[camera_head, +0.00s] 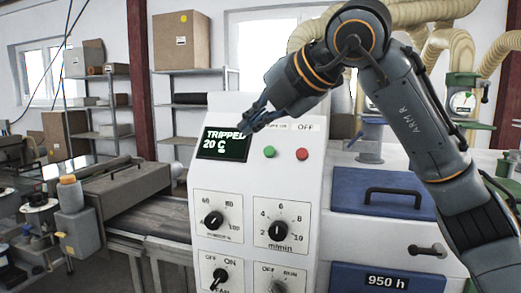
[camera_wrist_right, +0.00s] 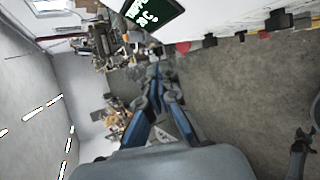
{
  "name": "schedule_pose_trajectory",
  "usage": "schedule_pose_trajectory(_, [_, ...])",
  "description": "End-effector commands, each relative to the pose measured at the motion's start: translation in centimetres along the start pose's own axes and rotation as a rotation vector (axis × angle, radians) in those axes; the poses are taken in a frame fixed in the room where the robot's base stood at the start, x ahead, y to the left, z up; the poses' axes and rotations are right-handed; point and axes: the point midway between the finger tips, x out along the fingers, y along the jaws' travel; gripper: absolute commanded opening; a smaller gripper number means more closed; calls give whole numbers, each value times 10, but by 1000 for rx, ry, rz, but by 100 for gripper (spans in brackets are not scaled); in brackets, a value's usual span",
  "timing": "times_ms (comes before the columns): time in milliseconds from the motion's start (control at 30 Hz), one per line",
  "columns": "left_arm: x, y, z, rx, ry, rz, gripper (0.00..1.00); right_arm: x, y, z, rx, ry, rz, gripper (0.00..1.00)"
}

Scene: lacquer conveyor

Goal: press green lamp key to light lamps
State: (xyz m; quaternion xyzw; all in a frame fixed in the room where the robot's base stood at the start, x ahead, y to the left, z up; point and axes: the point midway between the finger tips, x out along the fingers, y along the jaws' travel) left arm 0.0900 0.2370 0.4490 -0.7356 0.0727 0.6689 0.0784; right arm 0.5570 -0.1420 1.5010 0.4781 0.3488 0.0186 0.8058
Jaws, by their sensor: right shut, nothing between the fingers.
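The green lamp key (camera_head: 269,152) is a small round button on the white control panel (camera_head: 312,185), below a partly covered label. A red key (camera_head: 302,154) sits to its right under the word OFF. My right gripper (camera_head: 247,123) is shut and empty, in front of the panel, up and left of the green key. Its fingers overlap the right edge of the dark display (camera_head: 220,145), which reads TRIPPED 20 C. I cannot tell whether the fingertips touch the panel. The closed fingers (camera_wrist_right: 154,75) also show in the wrist view, with the display (camera_wrist_right: 152,14) above.
Below the keys are a dial (camera_head: 213,221), an m/min dial (camera_head: 280,231) and two rotary switches.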

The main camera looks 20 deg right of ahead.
Motion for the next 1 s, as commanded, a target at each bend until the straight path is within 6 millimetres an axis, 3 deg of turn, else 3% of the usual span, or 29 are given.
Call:
schedule_pose_trajectory(100, [0,0,1,0,-1,0,58,-9,-1,8,16,-41,-16,0])
schedule_pose_trajectory(467, [0,2,4,1,-6,2,58,-8,-2,9,17,-40,-17,0])
schedule_pose_trajectory(1000, [11,4,5,2,-5,5,58,36,-37,41,18,-38,-19,0])
